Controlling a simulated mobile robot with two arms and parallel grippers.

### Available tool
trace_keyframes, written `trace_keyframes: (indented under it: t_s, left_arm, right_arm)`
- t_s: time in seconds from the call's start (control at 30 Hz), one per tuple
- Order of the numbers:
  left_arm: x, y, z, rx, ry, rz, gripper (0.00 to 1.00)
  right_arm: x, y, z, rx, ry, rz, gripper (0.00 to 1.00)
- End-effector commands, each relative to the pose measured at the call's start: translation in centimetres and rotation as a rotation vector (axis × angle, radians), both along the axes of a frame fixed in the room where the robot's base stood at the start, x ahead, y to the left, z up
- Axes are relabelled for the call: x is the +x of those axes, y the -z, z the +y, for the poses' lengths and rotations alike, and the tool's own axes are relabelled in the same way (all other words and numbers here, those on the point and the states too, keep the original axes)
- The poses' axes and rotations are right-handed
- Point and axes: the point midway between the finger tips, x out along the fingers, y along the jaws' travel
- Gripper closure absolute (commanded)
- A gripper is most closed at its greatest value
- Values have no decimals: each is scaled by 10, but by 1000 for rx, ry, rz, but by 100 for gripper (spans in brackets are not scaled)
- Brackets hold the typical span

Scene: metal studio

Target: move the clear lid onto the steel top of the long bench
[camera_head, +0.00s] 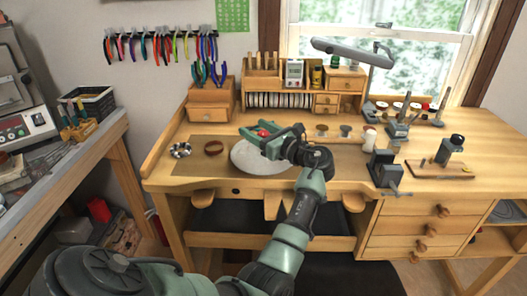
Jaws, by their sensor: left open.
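A pale, greyish-white round disc (247,163) lies on the brown mat of the wooden workbench; I cannot tell for certain that it is the clear lid. My left gripper (258,139) is open over the back part of this disc, hiding some of it. A small red thing (264,131) shows at the gripper's fingers; I cannot tell if it is between or behind them. The long bench with the grey steel top (62,187) runs along the left side. My right gripper is not in view.
A dark ring (213,148) and a beaded ring (180,150) lie left of the disc. Small jars (346,130) and a vise (384,170) stand to the right. A black crate (92,103) and a control box (24,124) occupy the long bench's back; its front-right strip looks clear.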

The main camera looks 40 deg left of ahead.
Motion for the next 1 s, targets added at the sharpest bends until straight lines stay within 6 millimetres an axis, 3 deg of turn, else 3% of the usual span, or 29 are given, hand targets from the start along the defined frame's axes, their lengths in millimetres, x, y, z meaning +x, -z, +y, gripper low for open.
trace_keyframes:
  t_s: [0.17,0.37,1.0]
  left_arm:
    - [0,0,0,0,1,0,45]
    - [0,0,-1,0,1,0,100]
    - [0,1,-1,-1,0,1,100]
  right_arm:
    - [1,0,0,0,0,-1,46]
    - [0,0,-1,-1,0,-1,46]
    - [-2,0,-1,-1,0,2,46]
